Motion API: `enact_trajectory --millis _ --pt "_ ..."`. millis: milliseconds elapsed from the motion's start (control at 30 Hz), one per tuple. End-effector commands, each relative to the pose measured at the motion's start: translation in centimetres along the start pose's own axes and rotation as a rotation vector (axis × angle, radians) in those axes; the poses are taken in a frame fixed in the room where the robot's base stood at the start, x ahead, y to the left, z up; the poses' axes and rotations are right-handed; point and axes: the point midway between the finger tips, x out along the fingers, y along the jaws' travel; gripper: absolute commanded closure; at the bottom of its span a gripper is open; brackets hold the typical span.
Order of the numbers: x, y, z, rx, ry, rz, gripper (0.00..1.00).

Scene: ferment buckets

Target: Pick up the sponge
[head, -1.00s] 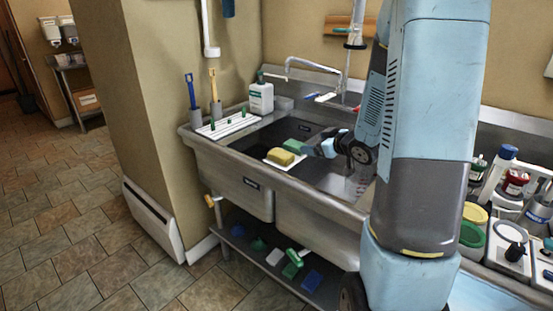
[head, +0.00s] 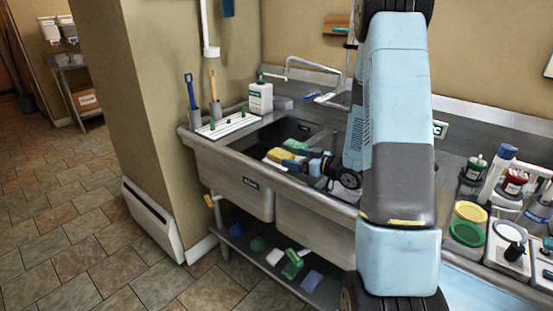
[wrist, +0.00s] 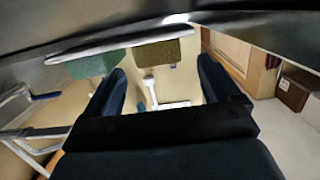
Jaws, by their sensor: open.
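The yellow sponge (head: 279,155) lies on a small white board (head: 270,163) at the divider between the sink basins. In the wrist view the sponge (wrist: 156,52) looks olive and sits ahead of the gap between my fingers. My gripper (head: 296,160) is open and empty, close to the right of the sponge in the head view. Its two dark fingers show in the wrist view (wrist: 160,76). I cannot tell whether they touch the sponge. The sponge's right side is partly hidden by my gripper.
A green block (head: 296,144) lies just behind the sponge; it also shows in the wrist view (wrist: 93,64). The faucet (head: 315,68) rises behind the sink. A white bottle (head: 260,97) stands at the back left. Lidded tubs (head: 468,222) and jars crowd the right counter.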

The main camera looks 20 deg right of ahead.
Motion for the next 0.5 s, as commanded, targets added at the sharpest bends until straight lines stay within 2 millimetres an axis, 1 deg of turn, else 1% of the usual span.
enact_trajectory --millis 33,100,367,500 --pt "0.7 -0.1 0.0 0.0 0.0 -0.002 0.11" --pt "1.3 -0.1 0.1 0.001 -0.001 -0.001 0.11" --pt "2.4 -0.1 0.0 -0.001 -0.001 -0.001 0.11" --pt "4.0 -0.1 0.0 -0.001 -0.001 -0.002 0.11"
